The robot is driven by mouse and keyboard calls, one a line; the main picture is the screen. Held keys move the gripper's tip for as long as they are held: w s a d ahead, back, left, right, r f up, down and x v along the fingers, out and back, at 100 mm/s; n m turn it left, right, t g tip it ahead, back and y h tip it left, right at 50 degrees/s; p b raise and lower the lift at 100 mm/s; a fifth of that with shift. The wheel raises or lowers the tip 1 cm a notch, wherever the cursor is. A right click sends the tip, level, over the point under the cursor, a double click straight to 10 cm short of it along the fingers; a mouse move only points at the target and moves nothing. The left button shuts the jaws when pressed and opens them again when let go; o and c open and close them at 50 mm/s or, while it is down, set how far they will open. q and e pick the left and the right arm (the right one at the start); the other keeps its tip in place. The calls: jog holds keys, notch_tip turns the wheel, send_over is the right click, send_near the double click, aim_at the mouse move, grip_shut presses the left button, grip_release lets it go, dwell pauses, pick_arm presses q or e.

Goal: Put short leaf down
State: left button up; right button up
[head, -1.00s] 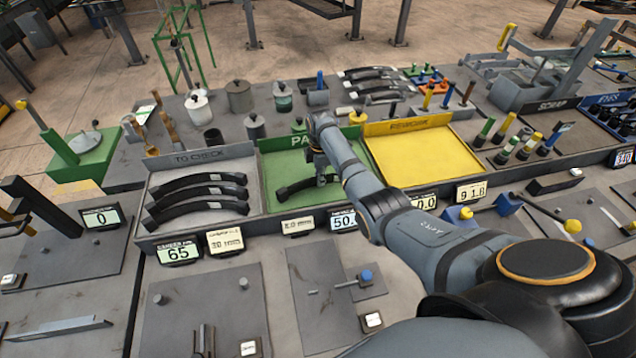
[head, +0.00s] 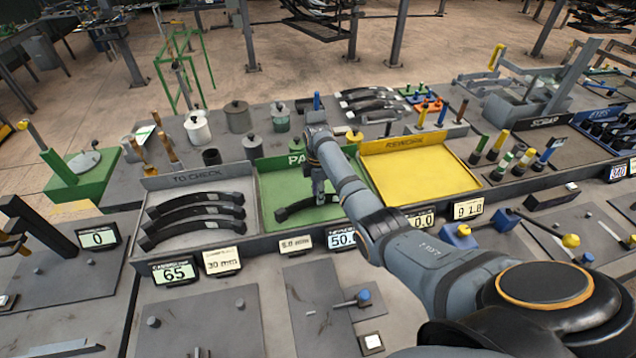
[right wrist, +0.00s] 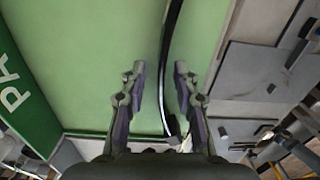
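The short leaf (head: 296,209), a dark curved bar, lies in the green tray (head: 334,213) labelled PA…, the rest of the label being hidden by my right arm. My right gripper (head: 319,199) points down over the leaf in the head view. In the right wrist view, the right gripper's fingers (right wrist: 159,70) stand apart. The leaf (right wrist: 166,55) runs lengthwise through the gap between them in the picture, with green showing on both sides. I cannot tell the exact height of the fingertips above the leaf. My left gripper is not in view.
Left of the green tray, the TO CHECK tray (head: 232,186) holds three dark curved leaves (head: 195,215). The yellow REWORK tray (head: 415,172) at right is empty. Canisters (head: 238,117) stand behind. Small displays (head: 174,271) line the front edge.

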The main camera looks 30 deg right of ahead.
notch_tip(320, 180, up, 10)
jog(key=b, duration=0.2)
jog(key=shift+f, duration=0.1)
dwell(0.3)
